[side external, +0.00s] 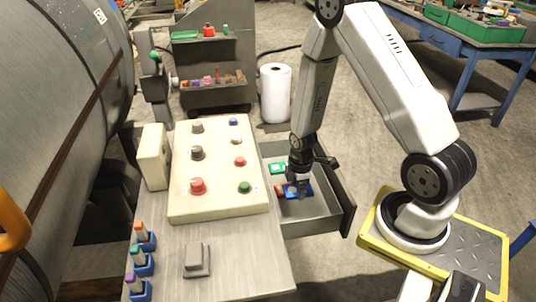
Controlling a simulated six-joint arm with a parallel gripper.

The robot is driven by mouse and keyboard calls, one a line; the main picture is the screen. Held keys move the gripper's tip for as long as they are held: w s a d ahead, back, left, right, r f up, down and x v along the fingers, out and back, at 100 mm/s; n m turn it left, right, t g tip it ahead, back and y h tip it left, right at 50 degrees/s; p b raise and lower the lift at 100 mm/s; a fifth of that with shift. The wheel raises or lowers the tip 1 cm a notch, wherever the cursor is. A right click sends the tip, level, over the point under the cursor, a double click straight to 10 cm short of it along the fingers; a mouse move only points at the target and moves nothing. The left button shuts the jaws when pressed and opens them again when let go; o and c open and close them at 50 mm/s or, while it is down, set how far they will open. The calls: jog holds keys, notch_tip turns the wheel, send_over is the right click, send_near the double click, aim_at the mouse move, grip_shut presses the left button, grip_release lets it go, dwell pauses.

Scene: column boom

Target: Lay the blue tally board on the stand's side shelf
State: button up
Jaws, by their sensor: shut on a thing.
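My gripper (296,189) is low over the open drawer (308,219), its jaws shut on the blue tally board (307,187). The board is small and dark blue, partly hidden by the fingers. An orange-red piece (281,190) shows just left of the fingers; I cannot tell whether it is part of the board or separate. I cannot tell whether the board touches the drawer floor. The stand (236,257) has a grey top with a bare front part; which surface is its side shelf is unclear.
A green-and-white piece (278,168) lies in the drawer behind my gripper. A cream control panel (217,203) with several knobs stands left of the drawer. A grey switch box (196,260) and blue holders (140,264) occupy the stand's front left. A large drum (60,130) borders the left.

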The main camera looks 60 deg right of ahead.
notch_tip(320, 180, up, 17)
jog(key=n, duration=1.8)
send_over(256, 253)
jog(key=shift+f, duration=2.15)
jog(key=shift+f, duration=0.1)
jog(key=shift+f, duration=2.1)
jog(key=shift+f, duration=1.75)
